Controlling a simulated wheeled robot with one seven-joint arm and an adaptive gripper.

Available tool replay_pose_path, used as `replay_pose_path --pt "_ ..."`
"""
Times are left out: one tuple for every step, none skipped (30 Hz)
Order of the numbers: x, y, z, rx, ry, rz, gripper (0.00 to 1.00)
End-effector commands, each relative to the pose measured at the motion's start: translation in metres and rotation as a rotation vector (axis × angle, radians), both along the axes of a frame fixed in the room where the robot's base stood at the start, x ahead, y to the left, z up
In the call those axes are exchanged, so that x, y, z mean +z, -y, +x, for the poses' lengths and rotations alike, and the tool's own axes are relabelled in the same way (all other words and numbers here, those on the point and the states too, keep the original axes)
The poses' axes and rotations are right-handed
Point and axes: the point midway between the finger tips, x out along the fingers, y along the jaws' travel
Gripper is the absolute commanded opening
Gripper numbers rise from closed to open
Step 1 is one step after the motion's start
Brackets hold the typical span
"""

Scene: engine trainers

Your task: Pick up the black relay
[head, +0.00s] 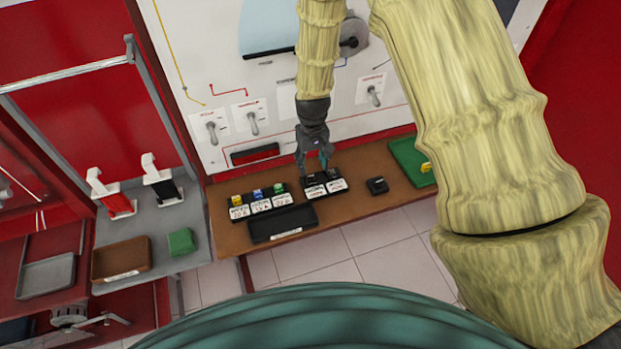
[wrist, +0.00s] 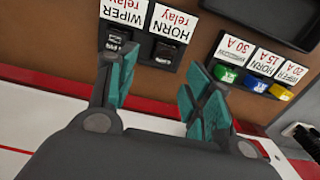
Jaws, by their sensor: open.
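My gripper (head: 314,170) is open and empty, its teal fingers pointing down over the back of a black two-slot relay holder (head: 311,196). In the wrist view the spread fingers of my gripper (wrist: 155,85) are near two black relays. One black relay (wrist: 116,40) sits by the upside-down WIPER relay label, the other black relay (wrist: 164,50) by the HORN relay label. Neither is between the fingertips. A separate small black block (head: 377,185) lies on the brown bench to the right of the holder; I cannot tell if it is a relay.
A fuse holder (head: 238,217) with yellow, blue and green fuses stands left of the relay holder. A black tray (head: 282,223) lies in front. A green tray (head: 405,155) with a yellow item is at the right. The white panel (head: 225,90) with levers rises behind the bench (head: 385,205).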

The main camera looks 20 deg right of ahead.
Motion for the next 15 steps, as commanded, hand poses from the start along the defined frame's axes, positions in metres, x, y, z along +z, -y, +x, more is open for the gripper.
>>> replay_pose_path --pt "-0.002 0.000 0.000 0.000 0.001 0.000 0.51" --pt "-0.003 0.000 0.000 0.000 0.001 0.000 0.51" --pt "-0.004 0.000 0.000 0.000 0.001 0.000 0.51" --pt "-0.004 0.000 0.000 0.000 0.001 0.000 0.51" --pt "-0.005 0.000 0.000 0.000 0.001 0.000 0.51" --pt "-0.006 -0.001 0.000 0.000 0.000 0.000 0.51" --pt "-0.007 -0.001 0.000 0.000 0.000 0.000 0.51" --pt "-0.009 -0.001 0.000 0.000 -0.001 0.000 0.51" --pt "-0.011 -0.001 -0.001 0.000 -0.001 0.000 0.51" --pt "-0.013 -0.002 -0.001 0.000 -0.001 0.000 0.51" --pt "-0.015 -0.002 -0.001 0.000 -0.001 0.000 0.51" --pt "-0.019 -0.003 -0.002 0.000 -0.001 0.000 0.51" --pt "-0.022 -0.003 -0.002 -0.001 -0.001 0.000 0.51" --pt "-0.024 -0.004 -0.002 -0.001 -0.001 0.000 0.51" --pt "-0.028 -0.004 -0.002 -0.001 -0.002 0.000 0.51"
